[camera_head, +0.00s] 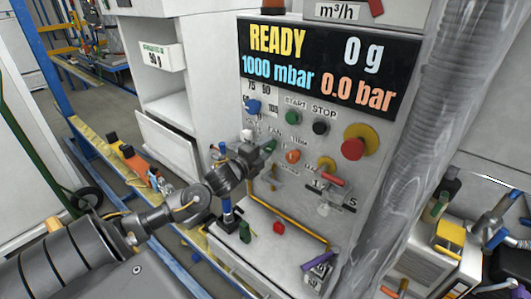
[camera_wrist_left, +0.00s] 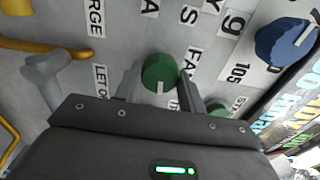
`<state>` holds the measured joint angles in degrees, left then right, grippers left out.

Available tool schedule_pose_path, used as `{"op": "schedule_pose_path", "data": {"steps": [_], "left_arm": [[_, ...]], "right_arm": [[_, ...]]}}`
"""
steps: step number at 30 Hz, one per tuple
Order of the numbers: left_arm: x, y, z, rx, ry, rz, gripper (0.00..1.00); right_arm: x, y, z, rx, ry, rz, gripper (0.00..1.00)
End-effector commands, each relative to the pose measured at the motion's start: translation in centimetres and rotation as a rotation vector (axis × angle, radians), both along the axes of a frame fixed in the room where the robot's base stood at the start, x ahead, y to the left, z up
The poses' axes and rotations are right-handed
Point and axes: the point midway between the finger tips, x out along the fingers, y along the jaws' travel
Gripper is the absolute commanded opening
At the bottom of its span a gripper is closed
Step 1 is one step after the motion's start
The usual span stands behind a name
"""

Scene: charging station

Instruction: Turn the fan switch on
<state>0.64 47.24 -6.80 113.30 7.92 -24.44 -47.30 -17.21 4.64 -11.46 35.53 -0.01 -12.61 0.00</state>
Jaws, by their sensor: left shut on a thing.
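The fan switch is a round green knob with a white pointer line, on the grey control panel (camera_head: 240,120). In the left wrist view the fan switch (camera_wrist_left: 158,72) sits between my two fingers, with a label partly reading FA above it. Its pointer line points toward the bottom of that picture. In the head view the fan switch (camera_head: 270,146) is partly hidden by my left gripper (camera_head: 262,153), which reaches the panel from the left. My left gripper (camera_wrist_left: 158,85) is shut on the knob. My right gripper is not in view.
Above are the READY display (camera_head: 330,65), a blue knob (camera_head: 254,106), START (camera_head: 292,117) and STOP (camera_head: 320,128) buttons and a red emergency button (camera_head: 353,148). An orange button (camera_head: 292,156) is close by. A yellow tube (camera_head: 290,222) runs below. A ribbed hose (camera_head: 430,120) hangs right.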

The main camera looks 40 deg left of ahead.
Motion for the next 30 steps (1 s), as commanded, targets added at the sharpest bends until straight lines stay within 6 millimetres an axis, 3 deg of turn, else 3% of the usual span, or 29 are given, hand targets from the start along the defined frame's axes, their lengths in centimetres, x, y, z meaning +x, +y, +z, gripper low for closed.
{"op": "schedule_pose_path", "data": {"steps": [10,28,29,30], "left_arm": [[-0.02,-0.07,-0.23,0.155,0.005,-0.002,0.17],[-0.02,-0.09,-0.15,0.189,0.006,-0.003,0.17],[-0.02,-0.09,-0.15,0.189,0.006,-0.003,0.42],[-0.02,-0.09,-0.15,0.189,0.006,-0.003,0.48]], "right_arm": [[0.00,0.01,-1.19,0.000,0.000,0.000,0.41],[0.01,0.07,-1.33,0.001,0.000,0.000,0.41],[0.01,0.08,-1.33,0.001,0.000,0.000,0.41],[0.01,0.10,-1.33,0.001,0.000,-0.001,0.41]]}}
